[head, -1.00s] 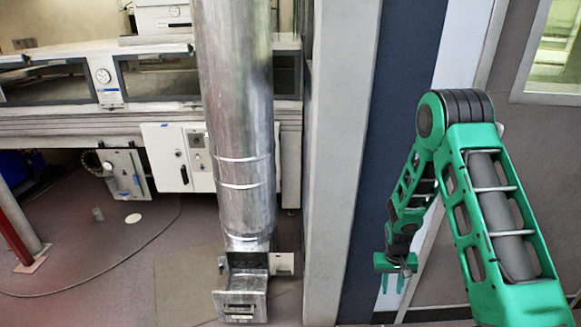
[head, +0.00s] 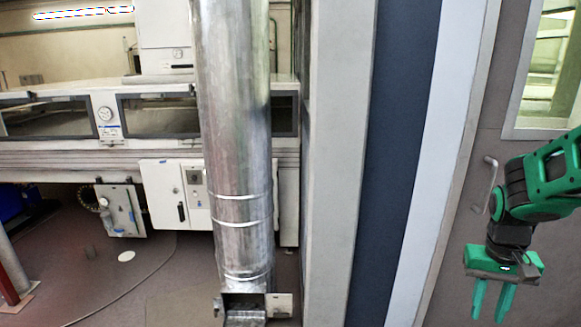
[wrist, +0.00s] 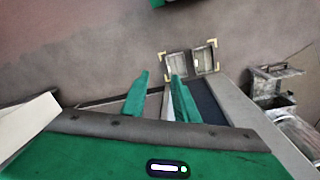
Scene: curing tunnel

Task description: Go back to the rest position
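My gripper (head: 492,300) is green with two straight fingers and hangs at the lower right of the head view, pointing down in front of a grey-brown door. In the wrist view its two fingers (wrist: 155,98) stand apart with a gap between them. Nothing is seen between the fingers. My green arm comes in from the right edge of the head view, folded back toward my body.
A shiny metal duct (head: 232,130) stands left of centre, with an open metal box (head: 245,305) at its foot. A long machine with windows (head: 160,115) fills the left back. A door handle (head: 484,185) is close to my arm. Floor (head: 110,285) shows at lower left.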

